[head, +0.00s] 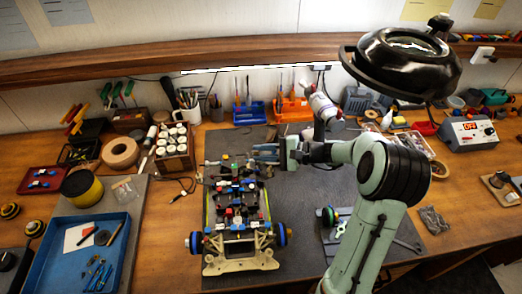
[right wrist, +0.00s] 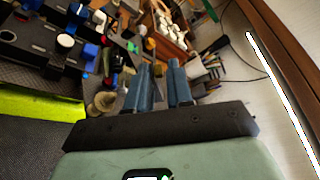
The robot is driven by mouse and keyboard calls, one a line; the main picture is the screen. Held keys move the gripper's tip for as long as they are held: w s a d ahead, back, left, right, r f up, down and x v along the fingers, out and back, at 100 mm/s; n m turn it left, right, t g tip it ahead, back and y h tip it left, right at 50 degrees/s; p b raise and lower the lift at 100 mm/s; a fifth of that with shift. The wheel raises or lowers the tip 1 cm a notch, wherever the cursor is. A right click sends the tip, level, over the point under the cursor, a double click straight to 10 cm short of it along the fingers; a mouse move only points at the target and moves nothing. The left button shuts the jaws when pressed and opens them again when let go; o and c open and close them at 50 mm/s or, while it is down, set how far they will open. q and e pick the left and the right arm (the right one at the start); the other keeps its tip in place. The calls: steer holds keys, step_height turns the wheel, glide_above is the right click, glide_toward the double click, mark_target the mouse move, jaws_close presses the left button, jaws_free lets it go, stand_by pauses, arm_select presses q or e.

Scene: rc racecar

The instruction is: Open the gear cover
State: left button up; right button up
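The RC car (head: 236,238) stands on the dark grey mat, with blue-rimmed wheels, a cream bumper end nearest me and yellow-green side strips. Small black, blue, red and white parts crowd its top and also show at the upper left of the right wrist view (right wrist: 65,42). I cannot tell which part is the gear cover. My right gripper (head: 264,153) is beside the car's far end, to its right, with its fingers pointing left. In the right wrist view its two blue fingers (right wrist: 160,82) are a little apart, with no held object clear between them. My left gripper is not in view.
A blue tray (head: 62,268) with tools lies at the left. A wooden rack of white-capped jars (head: 173,148) stands behind the car. A black round lamp (head: 405,68) hangs at the upper right. A loose wheel part (head: 330,215) lies right of the car.

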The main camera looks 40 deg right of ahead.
steer(key=shift+w+a+f, duration=0.1)
steer(key=shift+w+a, duration=0.15)
jaws_close()
